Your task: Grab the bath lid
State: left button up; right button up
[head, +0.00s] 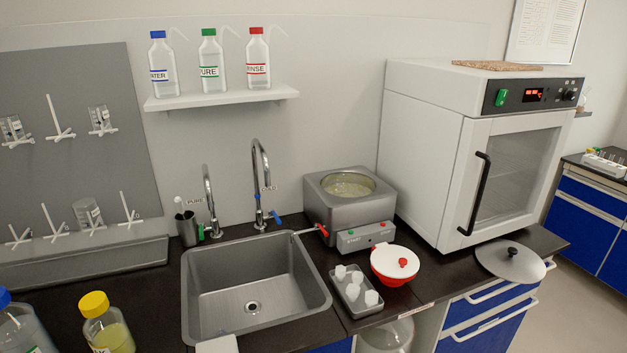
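The bath lid is a round grey metal disc (490,262) with a small black knob on top. It lies flat on the dark counter at the right, in front of the white oven, close to the counter's front edge. The bath (330,218) is a square grey metal box behind the sink's right side. Its round opening is uncovered and shows pale yellowish contents. Neither of my grippers can be seen in the head view.
A white oven (421,150) with a black handle stands behind the lid. A red bowl with a white lid (392,265) and a grey tray of white pieces (350,306) lie left of the lid. A sink (255,300) fills the middle. Drawers (487,325) are below.

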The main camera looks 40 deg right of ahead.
aim_at(508, 260)
jog(key=z, duration=2.45)
jog(key=i+l, duration=0.1)
